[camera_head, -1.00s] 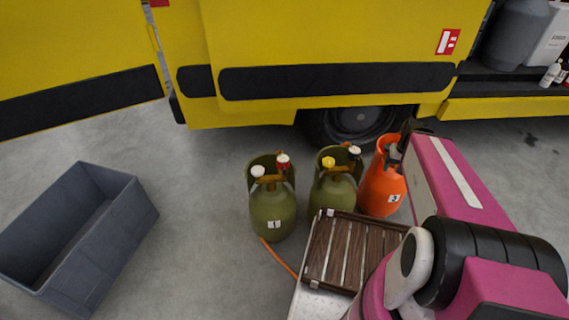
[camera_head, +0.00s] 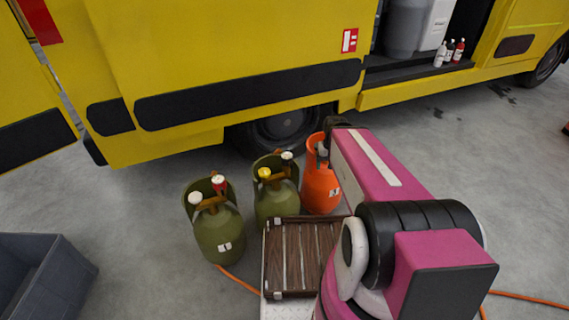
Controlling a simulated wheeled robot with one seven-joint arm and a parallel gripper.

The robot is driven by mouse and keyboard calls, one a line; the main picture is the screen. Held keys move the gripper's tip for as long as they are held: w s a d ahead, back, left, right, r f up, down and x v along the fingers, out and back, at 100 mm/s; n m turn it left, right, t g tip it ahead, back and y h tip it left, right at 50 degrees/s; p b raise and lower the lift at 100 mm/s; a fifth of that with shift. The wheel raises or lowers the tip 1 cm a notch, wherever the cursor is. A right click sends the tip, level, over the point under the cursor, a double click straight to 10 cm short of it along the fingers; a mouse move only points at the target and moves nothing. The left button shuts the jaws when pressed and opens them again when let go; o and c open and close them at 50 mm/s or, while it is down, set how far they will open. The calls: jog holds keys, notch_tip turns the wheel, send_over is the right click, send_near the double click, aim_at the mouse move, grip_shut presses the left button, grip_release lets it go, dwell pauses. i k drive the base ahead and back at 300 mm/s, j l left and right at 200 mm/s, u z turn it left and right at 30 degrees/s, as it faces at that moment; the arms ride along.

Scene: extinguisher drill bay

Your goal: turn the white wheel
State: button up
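The white wheel (camera_head: 195,198) sits on top of the left green cylinder (camera_head: 219,236), at the left of its valve. A red wheel (camera_head: 218,182) is on the same cylinder, to the right. My pink arm reaches from the lower right toward the orange cylinder (camera_head: 321,188). The dark end of my gripper (camera_head: 336,123) shows partly beyond the arm, near the orange cylinder's top and well right of the white wheel. Its fingers are hidden, so I cannot tell if it is open.
The middle green cylinder (camera_head: 277,203) carries a yellow wheel (camera_head: 264,173) and a pale one (camera_head: 287,155). A wooden slatted rack (camera_head: 296,257) lies in front. A grey bin (camera_head: 48,278) is at lower left. A yellow truck (camera_head: 225,50) stands behind. An orange hose (camera_head: 240,282) crosses the floor.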

aim_at(194, 197)
jog(key=k+z, duration=0.25)
jog(key=j+u, duration=0.1)
jog(key=u, duration=0.3)
jog(key=j+u, duration=0.1)
jog(key=u, duration=0.3)
jog(key=k+j+u, duration=0.1)
jog(key=u, duration=0.3)
jog(key=j+u, duration=0.1)
jog(key=u, duration=0.3)
